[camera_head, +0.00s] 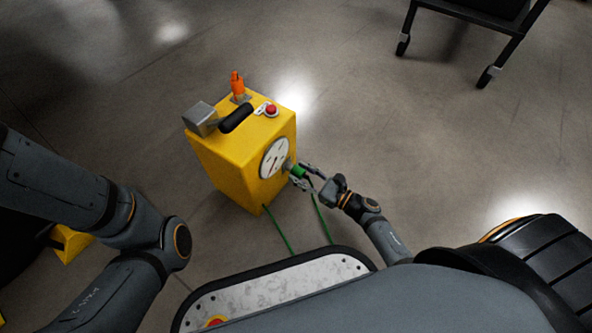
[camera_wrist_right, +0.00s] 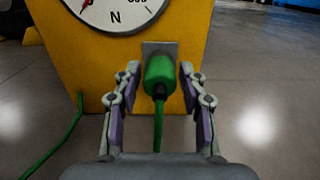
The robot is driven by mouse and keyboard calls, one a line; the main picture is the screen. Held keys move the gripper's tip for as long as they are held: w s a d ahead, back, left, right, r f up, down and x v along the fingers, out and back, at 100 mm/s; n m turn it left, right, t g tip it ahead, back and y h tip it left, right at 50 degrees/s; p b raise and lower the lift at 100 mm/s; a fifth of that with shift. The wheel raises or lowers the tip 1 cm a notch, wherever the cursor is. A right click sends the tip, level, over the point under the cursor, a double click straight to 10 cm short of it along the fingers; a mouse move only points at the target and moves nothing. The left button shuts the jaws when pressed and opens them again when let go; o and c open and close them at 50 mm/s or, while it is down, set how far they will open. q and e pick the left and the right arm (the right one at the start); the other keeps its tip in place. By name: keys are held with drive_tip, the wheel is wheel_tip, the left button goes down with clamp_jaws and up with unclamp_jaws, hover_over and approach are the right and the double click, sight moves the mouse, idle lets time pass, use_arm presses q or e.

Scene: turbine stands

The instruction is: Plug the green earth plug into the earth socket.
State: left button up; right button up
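The green earth plug (camera_wrist_right: 159,76) sits against a grey socket plate (camera_wrist_right: 156,46) on the front of the yellow box (camera_head: 233,166), below the round gauge. How deep it sits in the socket is hidden behind the plug body. My right gripper (camera_wrist_right: 159,72) has one finger on each side of the plug, with a visible gap on both sides, so it is open around it. In the head view my right gripper (camera_head: 299,174) is at the plug (camera_head: 298,171). My left gripper is outside the frames; only the left arm shows.
The white gauge (camera_head: 274,158) is just beside the plug. A green cable (camera_wrist_right: 157,126) hangs from the plug, and another green length (camera_wrist_right: 56,149) runs at the box's left. A black handle (camera_head: 237,118) and red button (camera_head: 271,109) are on top. Open floor surrounds the box.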

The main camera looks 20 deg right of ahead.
sight(304, 175)
clamp_jaws()
drive_tip(key=shift+s+d, duration=0.35)
drive_tip(key=shift+s, duration=0.1)
idle(0.4)
drive_tip(key=shift+v, duration=1.5)
